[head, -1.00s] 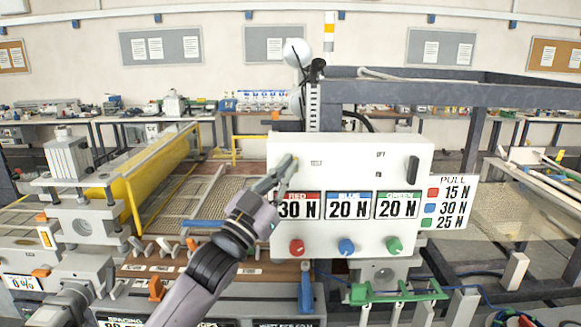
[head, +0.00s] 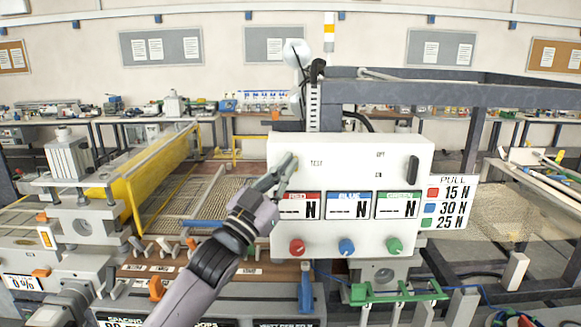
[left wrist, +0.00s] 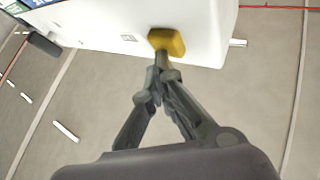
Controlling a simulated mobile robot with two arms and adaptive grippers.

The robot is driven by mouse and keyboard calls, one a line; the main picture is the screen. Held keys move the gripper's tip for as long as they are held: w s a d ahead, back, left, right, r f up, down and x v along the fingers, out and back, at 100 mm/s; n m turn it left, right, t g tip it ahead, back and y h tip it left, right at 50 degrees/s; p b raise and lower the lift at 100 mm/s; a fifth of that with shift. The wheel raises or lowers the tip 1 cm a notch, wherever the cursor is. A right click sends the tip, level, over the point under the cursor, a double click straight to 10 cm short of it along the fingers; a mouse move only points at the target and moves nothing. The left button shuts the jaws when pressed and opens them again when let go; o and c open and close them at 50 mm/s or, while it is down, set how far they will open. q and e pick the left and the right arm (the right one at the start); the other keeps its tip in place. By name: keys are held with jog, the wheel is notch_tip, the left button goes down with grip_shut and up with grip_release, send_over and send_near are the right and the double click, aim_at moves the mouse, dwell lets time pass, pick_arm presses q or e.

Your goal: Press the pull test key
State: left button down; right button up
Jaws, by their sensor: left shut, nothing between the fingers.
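A white control box (head: 350,235) carries red, blue and green displays (head: 349,206), each showing dashes and N. The word TEST (head: 316,163) is printed at its upper left. A yellow key (left wrist: 168,42) stands out from the white box in the left wrist view; in the head view my gripper hides it. My left gripper (head: 290,160) is shut and empty, its tips at the key beside TEST. In the left wrist view its fingertips (left wrist: 160,70) overlap the key's near end, seemingly touching or nearly so. My right gripper is not in view.
Red (head: 297,247), blue (head: 346,247) and green (head: 394,245) knobs sit below the displays. A black switch (head: 413,170) is at the box's right. A PULL card (head: 452,202) lists 15, 30 and 25 N. A yellow guard (head: 150,178) stands left of my arm.

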pick_arm(q)
jog(key=shift+s, duration=0.15)
jog(key=shift+s+f, duration=0.1)
jog(key=shift+s, duration=0.7)
jog(key=shift+p, duration=0.3)
jog(key=s+p, duration=0.1)
jog(key=s, duration=0.4)
dwell(0.3)
